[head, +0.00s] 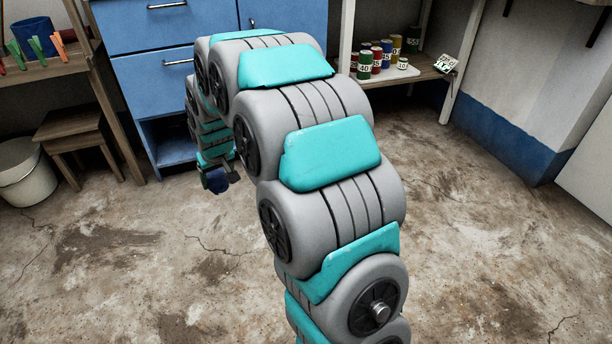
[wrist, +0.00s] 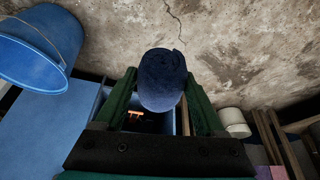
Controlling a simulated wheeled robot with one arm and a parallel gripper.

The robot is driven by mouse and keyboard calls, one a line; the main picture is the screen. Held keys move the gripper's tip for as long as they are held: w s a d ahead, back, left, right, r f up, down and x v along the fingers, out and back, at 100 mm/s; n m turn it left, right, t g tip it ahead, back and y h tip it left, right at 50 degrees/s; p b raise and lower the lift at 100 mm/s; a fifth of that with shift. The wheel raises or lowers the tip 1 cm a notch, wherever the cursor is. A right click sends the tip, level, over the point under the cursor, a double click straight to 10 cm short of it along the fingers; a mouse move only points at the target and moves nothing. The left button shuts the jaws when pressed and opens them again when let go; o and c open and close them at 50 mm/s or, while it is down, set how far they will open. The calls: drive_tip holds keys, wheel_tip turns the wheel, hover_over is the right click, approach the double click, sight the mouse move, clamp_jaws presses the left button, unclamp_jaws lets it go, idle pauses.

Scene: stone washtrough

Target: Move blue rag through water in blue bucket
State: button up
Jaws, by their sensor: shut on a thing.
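My gripper (wrist: 160,105) is shut on the rolled dark blue rag (wrist: 162,80), which sits between its green fingers in the wrist view. In the head view the rag (head: 217,181) hangs at the end of my arm, in front of the blue cabinet and above the floor. A blue bucket (wrist: 38,50) with a handle shows at the upper left of the wrist view, apart from the rag. No water can be seen in it. A blue container (head: 33,37) stands on the left bench in the head view; I cannot tell if it is the same bucket.
The blue cabinet (head: 155,33) stands behind my arm. Clothes pegs (head: 37,47) are on the wooden bench at left, with a stool (head: 75,125) and a white bucket (head: 24,173) below. A shelf with cans (head: 365,64) stands at back right. The foreground floor is clear.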

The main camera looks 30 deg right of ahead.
drive_tip(key=shift+a, duration=0.1)
drive_tip(key=s+a, duration=0.4)
drive_tip(key=shift+a, duration=0.2)
idle(0.3)
drive_tip(key=shift+w+d, duration=0.1)
drive_tip(key=shift+w+d, duration=1.9)
drive_tip(key=shift+d, duration=0.3)
drive_tip(key=s+a, duration=0.4)
drive_tip(key=shift+a, duration=0.3)
